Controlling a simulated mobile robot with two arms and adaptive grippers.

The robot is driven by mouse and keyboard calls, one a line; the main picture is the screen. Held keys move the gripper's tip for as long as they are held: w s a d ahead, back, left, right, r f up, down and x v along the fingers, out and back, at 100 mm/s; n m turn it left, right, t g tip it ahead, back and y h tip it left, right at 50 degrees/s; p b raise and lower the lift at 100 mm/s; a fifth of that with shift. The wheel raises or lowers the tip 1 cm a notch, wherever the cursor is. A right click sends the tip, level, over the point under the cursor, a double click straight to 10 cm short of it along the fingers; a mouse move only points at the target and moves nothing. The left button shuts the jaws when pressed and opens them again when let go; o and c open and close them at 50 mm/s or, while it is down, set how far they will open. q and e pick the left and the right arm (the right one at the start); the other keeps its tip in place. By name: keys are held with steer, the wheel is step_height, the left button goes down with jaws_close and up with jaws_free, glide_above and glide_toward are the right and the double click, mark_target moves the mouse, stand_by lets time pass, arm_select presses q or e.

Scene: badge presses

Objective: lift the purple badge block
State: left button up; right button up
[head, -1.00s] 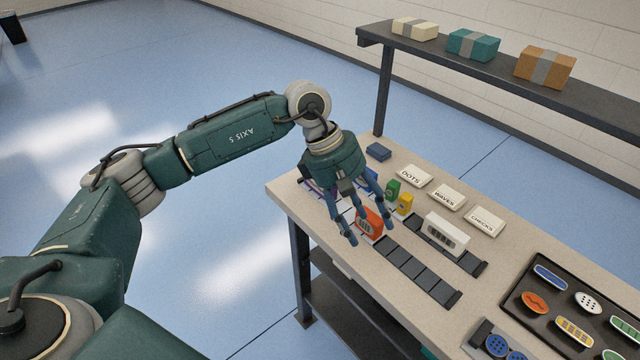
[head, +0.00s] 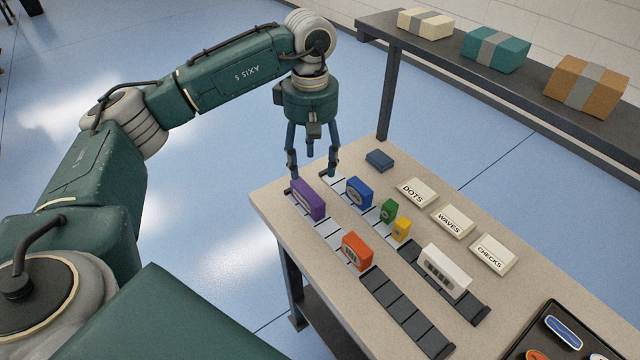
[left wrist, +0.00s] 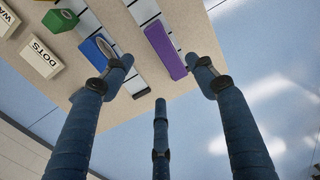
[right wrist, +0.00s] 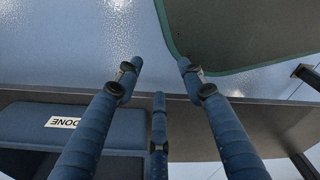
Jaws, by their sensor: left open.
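The purple badge block (head: 308,199) stands upright at the far left end of the front strip on the table. It also shows in the left wrist view (left wrist: 166,50), ahead of the fingers. My left gripper (head: 312,172) is open and empty, above and just behind the purple block, not touching it as far as I can see. In the left wrist view the left gripper's fingers (left wrist: 163,80) are spread, with the block beyond them and between the two outer ones. My right gripper (right wrist: 157,75) shows only in the right wrist view, with its fingers apart and nothing between them.
A blue block (head: 359,192), green block (head: 389,210), yellow block (head: 401,229), orange block (head: 356,251) and white block (head: 445,271) stand on the strips nearby. Label plates such as DOTS (head: 416,192) lie behind. A shelf (head: 400,45) with parcels rises at the back.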

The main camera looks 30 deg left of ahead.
mark_target(310, 190)
arm_select(q)
steer(key=f, duration=0.2)
steer(key=s+f+p, duration=0.1)
steer(key=f, duration=0.1)
steer(key=shift+f, duration=0.4)
steer(key=shift+w+f, duration=0.15)
steer(key=shift+f, duration=0.15)
steer(key=f+p, duration=0.2)
steer(key=f, duration=0.2)
steer(key=shift+a+f, duration=0.2)
steer(key=shift+f, duration=0.35)
steer(key=shift+c, duration=0.8)
steer(key=c, duration=1.1)
arm_select(e)
steer(key=s+r, duration=0.3)
steer(key=shift+r, duration=0.2)
